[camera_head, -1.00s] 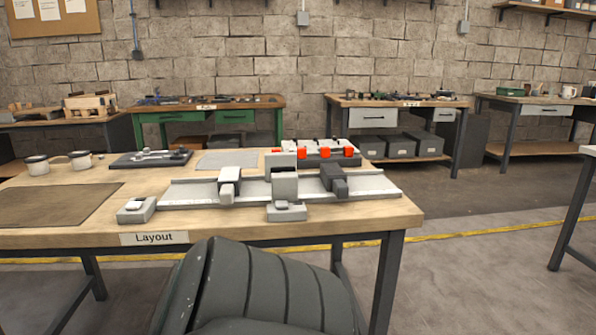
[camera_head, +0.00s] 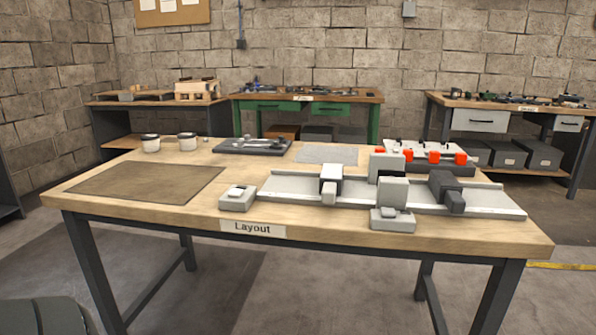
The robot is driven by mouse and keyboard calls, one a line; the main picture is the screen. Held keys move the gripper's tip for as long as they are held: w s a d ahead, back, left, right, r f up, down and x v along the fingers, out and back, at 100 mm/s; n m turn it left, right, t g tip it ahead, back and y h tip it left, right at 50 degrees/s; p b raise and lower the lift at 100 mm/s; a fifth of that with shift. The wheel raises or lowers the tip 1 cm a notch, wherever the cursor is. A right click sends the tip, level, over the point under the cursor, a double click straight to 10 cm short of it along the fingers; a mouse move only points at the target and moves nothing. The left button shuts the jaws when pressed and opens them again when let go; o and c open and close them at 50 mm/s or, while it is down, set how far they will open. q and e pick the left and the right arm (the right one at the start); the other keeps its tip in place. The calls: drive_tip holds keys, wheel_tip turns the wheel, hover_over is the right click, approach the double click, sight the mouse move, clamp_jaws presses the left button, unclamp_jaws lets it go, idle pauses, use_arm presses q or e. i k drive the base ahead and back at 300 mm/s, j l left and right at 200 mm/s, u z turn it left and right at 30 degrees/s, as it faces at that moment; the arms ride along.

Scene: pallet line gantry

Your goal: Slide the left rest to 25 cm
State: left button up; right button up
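A pale grey rail (camera_head: 290,186) lies along the front right part of the wooden table labelled Layout. A taller grey block (camera_head: 391,193) stands at the rail's middle. A dark grey rest (camera_head: 446,190) sits on the rail to the right. Any scale marks on the rail are too small to read. Neither of my grippers shows in the view.
Small grey boxes (camera_head: 238,198) and (camera_head: 392,220) sit at the table's front edge. A brown mat (camera_head: 148,182), two mugs (camera_head: 187,142), a dark tray (camera_head: 252,146) and a rack with orange parts (camera_head: 434,158) share the table. Floor in front is clear.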

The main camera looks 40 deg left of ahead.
sight(330, 180)
drive_tip(key=u, duration=1.15)
